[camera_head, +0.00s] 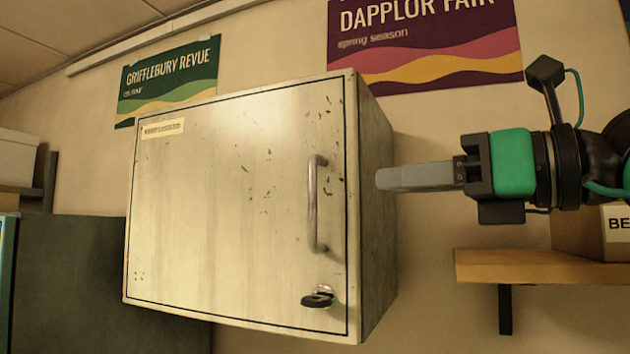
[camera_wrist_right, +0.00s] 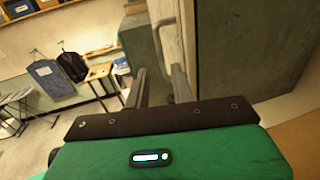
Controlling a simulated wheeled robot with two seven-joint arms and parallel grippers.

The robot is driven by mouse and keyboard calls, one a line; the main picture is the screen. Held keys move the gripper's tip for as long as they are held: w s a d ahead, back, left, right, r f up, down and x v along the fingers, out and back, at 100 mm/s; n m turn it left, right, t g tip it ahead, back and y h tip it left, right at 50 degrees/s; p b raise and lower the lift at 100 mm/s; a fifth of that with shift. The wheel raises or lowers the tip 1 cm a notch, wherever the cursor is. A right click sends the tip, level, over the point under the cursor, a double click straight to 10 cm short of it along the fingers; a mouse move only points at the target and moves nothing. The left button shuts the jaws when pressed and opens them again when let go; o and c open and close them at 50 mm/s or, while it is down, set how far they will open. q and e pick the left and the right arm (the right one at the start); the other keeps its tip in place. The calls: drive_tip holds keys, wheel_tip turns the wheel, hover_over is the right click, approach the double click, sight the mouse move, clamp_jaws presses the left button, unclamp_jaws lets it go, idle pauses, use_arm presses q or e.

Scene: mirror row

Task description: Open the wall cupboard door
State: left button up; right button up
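The pale, scuffed wall cupboard door (camera_head: 230,200) looks shut in the head view. Its upright metal bar handle (camera_head: 316,205) is near the door's right edge, above a lock with a dark key (camera_head: 318,299). My right gripper (camera_head: 385,178) comes in from the right at handle height, its tips overlapping the cupboard's grey side in the picture, apart from the handle. In the right wrist view its two fingers (camera_wrist_right: 158,78) are spread with nothing between them. The handle (camera_wrist_right: 162,42) shows just beyond them, beside the door's edge. My left gripper is out of view.
A wooden shelf (camera_head: 540,267) with a cardboard box (camera_head: 580,232) is at the right, below my right arm. A dark cabinet (camera_head: 75,280) stands lower left. Posters (camera_head: 425,45) hang on the wall behind. The space before the door looks clear.

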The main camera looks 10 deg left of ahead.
drive_tip(key=p, duration=0.5)
hover_over(313, 237)
drive_tip(key=d, duration=0.1)
drive_tip(key=shift+w+a, duration=0.35)
drive_tip(key=shift+a, duration=0.2)
clamp_jaws()
